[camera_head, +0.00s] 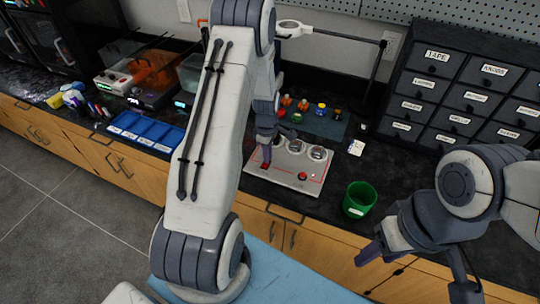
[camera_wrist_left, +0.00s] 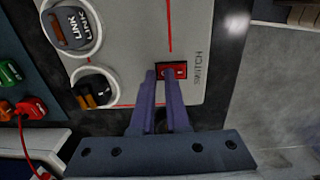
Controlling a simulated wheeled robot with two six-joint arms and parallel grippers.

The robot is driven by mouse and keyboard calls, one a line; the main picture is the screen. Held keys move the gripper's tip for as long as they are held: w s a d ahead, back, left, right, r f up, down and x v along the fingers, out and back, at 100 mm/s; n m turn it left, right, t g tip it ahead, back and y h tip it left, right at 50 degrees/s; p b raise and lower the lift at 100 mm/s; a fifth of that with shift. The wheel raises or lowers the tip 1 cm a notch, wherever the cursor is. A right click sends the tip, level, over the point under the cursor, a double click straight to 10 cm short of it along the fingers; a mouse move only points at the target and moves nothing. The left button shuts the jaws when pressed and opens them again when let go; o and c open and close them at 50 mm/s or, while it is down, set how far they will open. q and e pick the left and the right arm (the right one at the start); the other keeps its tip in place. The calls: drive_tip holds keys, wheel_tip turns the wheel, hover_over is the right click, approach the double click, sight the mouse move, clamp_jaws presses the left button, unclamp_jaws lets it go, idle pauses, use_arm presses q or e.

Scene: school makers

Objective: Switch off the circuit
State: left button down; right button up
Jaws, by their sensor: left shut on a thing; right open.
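The circuit board (camera_head: 284,180) is a pale panel lying flat on the dark counter, with round sockets along its back and red lines. In the left wrist view, a red switch (camera_wrist_left: 180,68) sits on the panel (camera_wrist_left: 200,40) beside the printed word SWITCH. My left gripper (camera_head: 265,160) is over the left end of the panel. In the left wrist view its purple fingers (camera_wrist_left: 161,76) are closed on the switch and partly cover it. Which way the switch is set is hard to tell. My right gripper (camera_head: 412,277) is open and empty, in front of the counter at right.
A green cup (camera_head: 359,199) stands right of the panel. Small coloured parts on a dark mat (camera_head: 322,126) lie behind it. A blue tray (camera_head: 146,131) is at left, labelled drawers (camera_head: 462,88) at back right. A magnifier arm (camera_head: 345,37) reaches over the counter.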

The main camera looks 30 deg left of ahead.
use_arm(q)
drive_tip(key=shift+s+d+f, duration=0.15)
drive_tip(key=shift+s+f, duration=0.05)
drive_tip(key=shift+f, duration=0.45)
drive_tip(key=shift+s, duration=0.1)
drive_tip(key=shift+s+d, duration=0.1)
drive_tip(key=shift+s, duration=0.65)
drive_tip(key=shift+r, duration=0.1)
drive_tip(key=shift+r+p, duration=0.15)
drive_tip(key=shift+p, duration=0.2)
drive_tip(key=r+p, duration=0.2)
drive_tip(key=r, duration=0.1)
drive_tip(key=r+p, duration=0.1)
drive_tip(key=shift+w+r, duration=0.25)
drive_tip(key=shift+w, duration=0.15)
wheel_tip(320, 180, up, 10)
drive_tip(key=b, duration=0.1)
drive_tip(key=shift+w+a+r, duration=0.15)
drive_tip(key=shift+w+a, duration=0.05)
